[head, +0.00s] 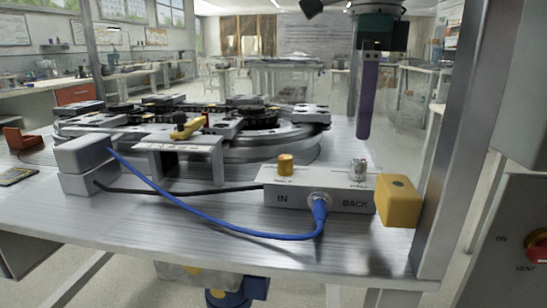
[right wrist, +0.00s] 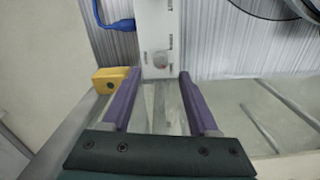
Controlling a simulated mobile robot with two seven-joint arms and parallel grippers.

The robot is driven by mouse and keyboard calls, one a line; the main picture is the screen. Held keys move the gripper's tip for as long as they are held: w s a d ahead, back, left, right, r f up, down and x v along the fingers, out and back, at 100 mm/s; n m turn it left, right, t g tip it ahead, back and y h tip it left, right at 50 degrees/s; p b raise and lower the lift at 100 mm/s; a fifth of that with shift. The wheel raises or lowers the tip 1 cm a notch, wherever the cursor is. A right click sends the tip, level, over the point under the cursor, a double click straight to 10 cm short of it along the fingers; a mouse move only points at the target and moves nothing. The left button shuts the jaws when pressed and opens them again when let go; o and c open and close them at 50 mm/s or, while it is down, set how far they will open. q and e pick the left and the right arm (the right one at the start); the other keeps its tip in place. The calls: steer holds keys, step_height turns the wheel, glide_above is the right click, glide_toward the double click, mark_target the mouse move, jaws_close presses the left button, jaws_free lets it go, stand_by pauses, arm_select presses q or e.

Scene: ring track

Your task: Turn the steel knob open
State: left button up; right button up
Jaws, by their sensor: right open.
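The steel knob (head: 358,169) stands on top of a light grey valve block (head: 290,197) marked IN and BACK, at its right end. In the right wrist view the knob (right wrist: 160,59) is a round grey disc on the white block (right wrist: 152,22), just beyond the fingertips and lined up between them. My left gripper is not in view.
A brass knob (head: 286,165) stands on the block's left end. A yellow block (head: 397,200) sits at its right. A blue hose (head: 215,219) and a black cable run left to a grey box (head: 83,154). The ring track (head: 270,142) is behind. A metal post (head: 455,140) rises at right.

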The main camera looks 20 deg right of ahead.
mark_target(360, 161)
step_height(360, 161, down, 6)
steer(key=shift+f+b, duration=0.25)
steer(key=shift+b, duration=0.25)
steer(key=shift+d, duration=0.1)
jaws_close()
